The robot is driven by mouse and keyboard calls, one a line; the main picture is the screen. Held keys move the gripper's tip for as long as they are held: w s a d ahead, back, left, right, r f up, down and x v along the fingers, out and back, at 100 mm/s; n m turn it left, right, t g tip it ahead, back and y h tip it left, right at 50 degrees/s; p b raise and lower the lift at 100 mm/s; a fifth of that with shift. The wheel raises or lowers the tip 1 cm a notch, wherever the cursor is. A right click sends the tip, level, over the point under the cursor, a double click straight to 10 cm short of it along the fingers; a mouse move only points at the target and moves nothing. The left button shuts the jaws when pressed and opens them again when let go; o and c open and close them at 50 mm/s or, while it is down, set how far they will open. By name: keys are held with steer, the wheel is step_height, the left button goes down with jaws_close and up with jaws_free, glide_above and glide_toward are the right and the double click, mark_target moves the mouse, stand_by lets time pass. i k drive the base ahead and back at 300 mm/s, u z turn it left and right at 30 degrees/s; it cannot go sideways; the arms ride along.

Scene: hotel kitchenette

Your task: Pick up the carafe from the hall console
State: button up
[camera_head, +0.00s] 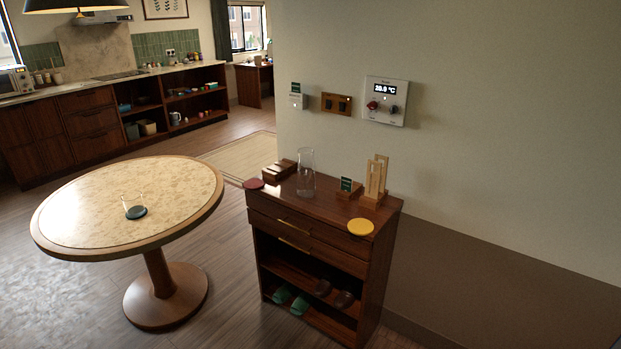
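The carafe (306,174) is clear glass and stands upright on top of the dark wooden hall console (325,254). It is near the middle of the console top, toward the wall side. A small wooden box (279,170) is to its left, and a wooden stand (375,182) is to its right. Its whole outline shows, though the glass is faint against the wall. My gripper is not in this view.
A yellow disc (360,227), a red disc (254,184) and a small green sign (346,185) also sit on the console. A round table (90,215) with a glass on a dark coaster (136,212) stands left. Open floor (226,265) separates them. Slippers (282,294) lie on the lower shelf.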

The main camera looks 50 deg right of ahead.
mark_target(305, 184)
steer(key=u, duration=0.1)
steer(key=i, duration=0.95)
steer(key=z, duration=0.1)
